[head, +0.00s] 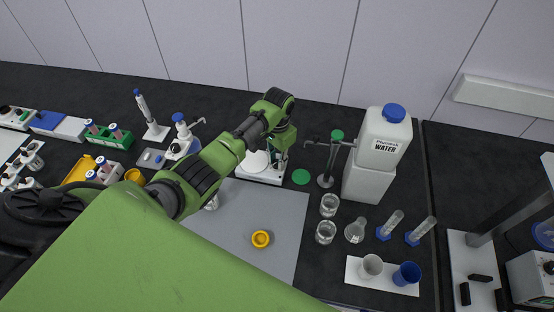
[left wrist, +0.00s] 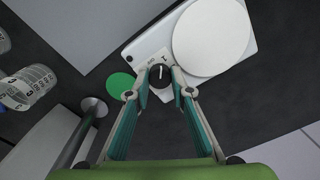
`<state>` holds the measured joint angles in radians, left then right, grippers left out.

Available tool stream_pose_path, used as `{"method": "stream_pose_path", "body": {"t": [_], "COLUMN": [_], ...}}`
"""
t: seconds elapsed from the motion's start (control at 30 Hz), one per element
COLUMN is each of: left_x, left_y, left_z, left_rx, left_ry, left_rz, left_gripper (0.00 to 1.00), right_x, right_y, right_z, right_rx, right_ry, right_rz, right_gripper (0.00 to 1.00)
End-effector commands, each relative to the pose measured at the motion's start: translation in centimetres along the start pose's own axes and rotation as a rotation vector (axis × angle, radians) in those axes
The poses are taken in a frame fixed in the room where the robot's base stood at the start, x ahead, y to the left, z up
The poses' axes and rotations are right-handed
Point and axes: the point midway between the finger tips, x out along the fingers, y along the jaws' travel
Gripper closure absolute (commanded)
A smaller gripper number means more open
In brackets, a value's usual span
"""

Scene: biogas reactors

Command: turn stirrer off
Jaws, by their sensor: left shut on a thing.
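The stirrer (head: 268,175) is a white unit with a round white plate on top, standing on the dark bench near the middle of the head view. It also shows in the left wrist view (left wrist: 249,52). Its black knob (left wrist: 160,75) has a white pointer line. My left gripper (left wrist: 160,82) has its fingertips on either side of the knob and is shut on it. In the head view, my left gripper (head: 280,150) reaches down over the stirrer and hides part of it and the knob. My right gripper is in neither view.
A green disc (head: 301,177) lies right of the stirrer, beside a stand (head: 326,179) with a clamp. A white water container (head: 380,150) stands further right. Glass beakers (head: 327,218) stand in front. A grey mat (head: 284,205) holds a yellow ring-shaped piece (head: 261,239).

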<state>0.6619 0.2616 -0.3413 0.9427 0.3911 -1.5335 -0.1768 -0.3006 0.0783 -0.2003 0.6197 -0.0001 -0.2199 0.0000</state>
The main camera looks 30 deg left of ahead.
Motion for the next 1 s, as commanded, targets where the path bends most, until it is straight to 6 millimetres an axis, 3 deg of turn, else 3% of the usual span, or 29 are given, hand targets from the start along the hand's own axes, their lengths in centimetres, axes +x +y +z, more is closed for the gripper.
{"method": "stream_pose_path", "body": {"t": [0.6, 0.63, 0.67, 1.0], "left_x": [-0.08, -0.08, -0.08, 0.01], "left_y": [-0.05, -0.05, -0.05, -0.02], "left_z": [-0.07, -0.07, -0.07, 0.01], "left_rx": [-0.037, -0.037, -0.037, -0.032], "left_ry": [0.001, 0.001, 0.001, -0.001], "left_rz": [-0.002, -0.002, -0.002, -0.001], "left_gripper": [1.00, 0.71, 0.64, 0.62], "right_x": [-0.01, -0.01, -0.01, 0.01], "right_y": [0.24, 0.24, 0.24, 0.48], "right_z": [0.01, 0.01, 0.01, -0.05], "right_rx": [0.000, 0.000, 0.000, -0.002], "right_ry": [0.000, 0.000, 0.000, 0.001], "right_rz": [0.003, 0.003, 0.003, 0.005], "right_gripper": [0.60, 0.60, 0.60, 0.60]}}
